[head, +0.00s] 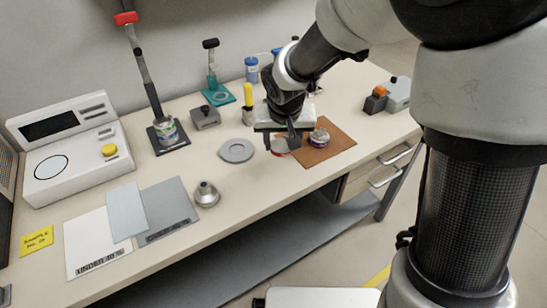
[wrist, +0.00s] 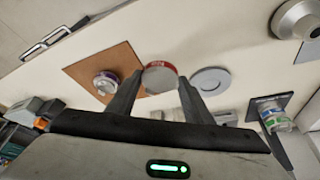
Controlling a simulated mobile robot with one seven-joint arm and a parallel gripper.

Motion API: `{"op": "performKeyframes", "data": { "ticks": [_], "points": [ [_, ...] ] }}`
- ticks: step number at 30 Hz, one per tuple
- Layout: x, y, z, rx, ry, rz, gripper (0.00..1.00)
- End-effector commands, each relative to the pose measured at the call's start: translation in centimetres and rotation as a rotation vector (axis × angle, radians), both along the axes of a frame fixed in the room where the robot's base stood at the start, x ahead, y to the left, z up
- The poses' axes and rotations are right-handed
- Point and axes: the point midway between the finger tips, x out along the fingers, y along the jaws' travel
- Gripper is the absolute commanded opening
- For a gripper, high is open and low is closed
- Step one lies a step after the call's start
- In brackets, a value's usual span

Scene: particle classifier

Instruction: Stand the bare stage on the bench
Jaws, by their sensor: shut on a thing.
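A short round piece with a red rim and a pale grey face, seemingly the stage (wrist: 160,78), sits between my two fingertips in the wrist view. In the head view the stage (head: 280,147) shows partly below my gripper (head: 287,135), which hides much of it. My gripper is shut on it, over the bench (head: 225,120) between a brown mat (head: 326,154) and a flat grey disc (head: 237,151). Whether the stage touches the bench I cannot tell. A second round piece with a purple band (head: 319,138) stands on the mat.
A metal cone-shaped piece (head: 206,194) stands near the front edge. A labelled can (head: 166,131) stands on a dark base under a red-handled post. A scale (head: 70,145) and flat sheets (head: 92,243) fill the left. The bench is bare between disc and front edge.

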Motion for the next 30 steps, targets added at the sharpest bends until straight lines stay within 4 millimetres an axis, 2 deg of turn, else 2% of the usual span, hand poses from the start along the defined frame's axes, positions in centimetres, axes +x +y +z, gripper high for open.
{"op": "performKeyframes", "data": {
  "ticks": [1, 7, 13, 25, 26, 28, 30],
  "points": [
    [0.0, 0.0, -1.0, -0.001, 0.002, 0.001, 0.2],
    [0.0, 0.0, -2.4, 0.0, 0.0, 0.0, 0.2],
    [0.0, 0.0, -5.2, 0.0, 0.001, 0.001, 0.2],
    [0.1, 0.0, -5.7, 0.0, -0.002, 0.0, 0.2],
    [0.0, 0.0, -5.5, 0.0, -0.001, 0.0, 0.51],
    [0.0, 0.0, -5.5, 0.0, -0.001, 0.0, 0.63],
    [0.0, 0.0, -5.5, 0.0, -0.001, 0.0, 0.65]
  ]
}}
